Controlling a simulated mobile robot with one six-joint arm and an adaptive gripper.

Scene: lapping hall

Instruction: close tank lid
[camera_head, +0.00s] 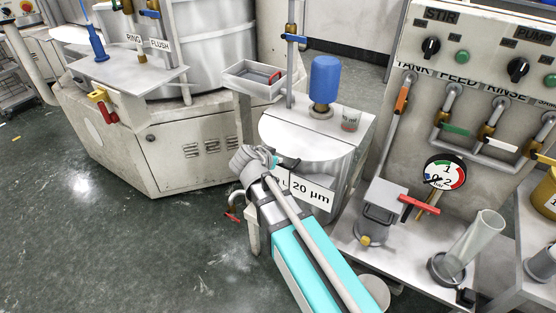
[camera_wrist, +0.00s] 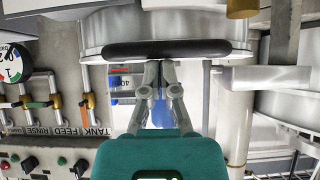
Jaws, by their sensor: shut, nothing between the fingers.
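The tank (camera_head: 328,172) stands in the middle of the head view behind a "20 µm" sign. Its pale, round-fronted lid (camera_head: 285,132) looks nearly flat over the top; any gap at its edge is too small to judge. In the wrist view a dark handle bar (camera_wrist: 190,48) crosses the front of a round grey metal surface. My gripper (camera_wrist: 162,66) is shut and empty, its fingertips right at the bar; I cannot tell whether they touch it. In the head view my gripper (camera_head: 259,160) is at the lid's front left, its tips partly hidden.
A blue motor-like cylinder (camera_head: 325,79) stands behind the lid beside a small can (camera_head: 350,119). A grey tray (camera_head: 254,78) sits to the left. The valve panel (camera_head: 462,115) and gauge (camera_head: 444,174) stand on the right. Open floor (camera_head: 110,240) lies on the left.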

